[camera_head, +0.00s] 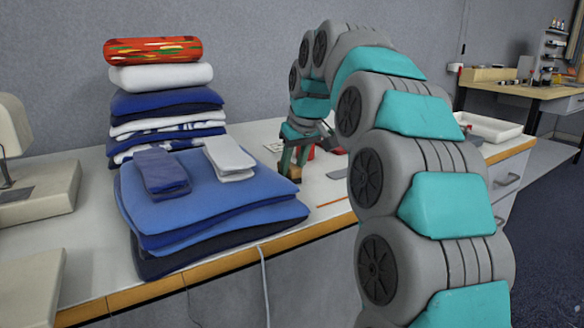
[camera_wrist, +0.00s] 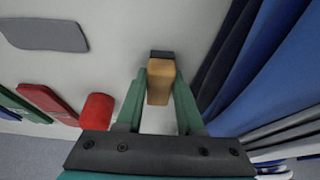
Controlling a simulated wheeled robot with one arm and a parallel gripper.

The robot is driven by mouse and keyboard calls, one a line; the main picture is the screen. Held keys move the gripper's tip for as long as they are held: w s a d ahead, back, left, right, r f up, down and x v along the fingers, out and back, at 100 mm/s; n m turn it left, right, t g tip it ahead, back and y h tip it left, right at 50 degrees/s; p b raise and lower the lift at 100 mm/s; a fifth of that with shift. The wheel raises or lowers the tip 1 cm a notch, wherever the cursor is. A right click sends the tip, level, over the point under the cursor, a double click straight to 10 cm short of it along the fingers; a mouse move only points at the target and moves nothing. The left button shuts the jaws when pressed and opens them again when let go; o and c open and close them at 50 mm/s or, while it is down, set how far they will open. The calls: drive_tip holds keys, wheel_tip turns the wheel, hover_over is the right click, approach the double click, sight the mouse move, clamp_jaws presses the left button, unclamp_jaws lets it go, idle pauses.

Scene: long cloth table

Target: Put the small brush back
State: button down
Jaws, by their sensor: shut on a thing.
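The small brush (camera_wrist: 160,84) has a tan wooden body and a dark end. In the wrist view it sits between the two green fingers of my gripper (camera_wrist: 160,95), which is shut on it. In the head view my gripper (camera_head: 290,168) points down over the table (camera_head: 317,188), just right of the folded blue cloths (camera_head: 205,192). The brush shows there only as a small brown piece, partly covered by the fingers. I cannot tell whether the brush touches the table.
A red cylinder (camera_wrist: 97,111), a red flat piece (camera_wrist: 48,103) and a grey flat plate (camera_wrist: 45,34) lie nearby. An orange stick (camera_head: 332,201) lies near the front edge. A white tray (camera_head: 488,127) stands right. A cloth stack (camera_head: 165,103) rises at the back left.

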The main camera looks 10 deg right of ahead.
drive_tip(key=c, duration=0.5)
unclamp_jaws()
drive_tip(key=shift+p+v, duration=1)
drive_tip(key=shift+v, duration=5.15)
